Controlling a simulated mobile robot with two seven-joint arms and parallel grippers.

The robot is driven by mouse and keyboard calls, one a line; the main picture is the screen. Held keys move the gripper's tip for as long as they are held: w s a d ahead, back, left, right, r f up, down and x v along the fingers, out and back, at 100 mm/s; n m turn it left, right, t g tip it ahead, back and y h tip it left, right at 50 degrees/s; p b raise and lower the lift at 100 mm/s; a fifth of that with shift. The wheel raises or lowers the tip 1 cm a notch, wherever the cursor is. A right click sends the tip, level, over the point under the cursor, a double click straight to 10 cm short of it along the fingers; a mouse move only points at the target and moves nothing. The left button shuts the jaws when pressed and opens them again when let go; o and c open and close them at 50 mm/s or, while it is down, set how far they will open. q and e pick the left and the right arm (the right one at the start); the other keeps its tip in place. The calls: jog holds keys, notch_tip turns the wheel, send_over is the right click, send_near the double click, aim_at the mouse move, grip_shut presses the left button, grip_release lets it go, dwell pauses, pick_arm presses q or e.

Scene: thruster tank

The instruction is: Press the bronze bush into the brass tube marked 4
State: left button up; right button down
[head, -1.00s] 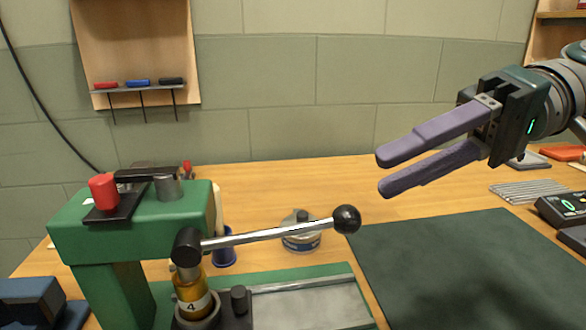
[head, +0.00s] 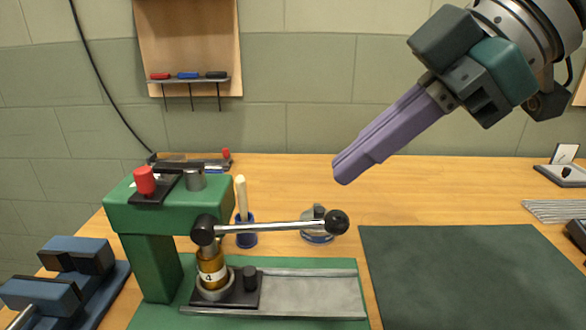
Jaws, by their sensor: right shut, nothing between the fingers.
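The brass tube marked 4 (head: 210,270) stands upright in a holder on the bed of the green press (head: 150,218), right under the press ram. The press lever (head: 270,228) reaches out to the right, nearly level, and ends in a black ball knob (head: 336,222). I cannot make out the bronze bush; the tube's top is hidden by the ram and lever hub. My right gripper (head: 343,172) is shut and empty, its purple fingers pointing down and left above the knob, apart from it. My left gripper is not in view.
A blue vise (head: 65,285) stands at the left. Behind the lever are a round tin (head: 318,235) and a blue pot with a brush (head: 245,235). A dark green mat (head: 470,265) lies clear at the right. Pens sit on a wall rack (head: 188,77).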

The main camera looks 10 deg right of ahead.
aim_at(317, 220)
jog(key=f, duration=0.4)
jog(key=shift+w+d, duration=0.2)
jog(key=shift+w, duration=0.15)
jog(key=shift+f, duration=0.1)
